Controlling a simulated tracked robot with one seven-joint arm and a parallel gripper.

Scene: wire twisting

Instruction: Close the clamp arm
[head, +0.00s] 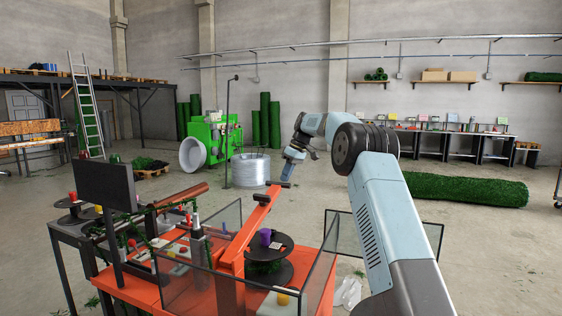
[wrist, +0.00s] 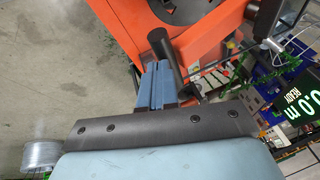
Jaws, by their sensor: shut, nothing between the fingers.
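The clamp arm (head: 250,230) is an orange bar slanting up from the orange machine, raised at its free end. A black bar handle (head: 277,184) crosses its upper end. My gripper (head: 287,177) is just above and beside that handle. In the wrist view, my gripper (wrist: 155,72) shows blue fingers pressed together with nothing between them. The black cylindrical handle (wrist: 164,55) lies right beside the fingertips; whether they touch is unclear. Orange metal (wrist: 214,42) fills the area beyond it.
The orange machine table (head: 125,288) carries a black round spool (head: 268,250) and clear guard panels (head: 318,268). A dark monitor (head: 104,185) stands at its left. A wire coil (head: 250,170) sits on the floor behind.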

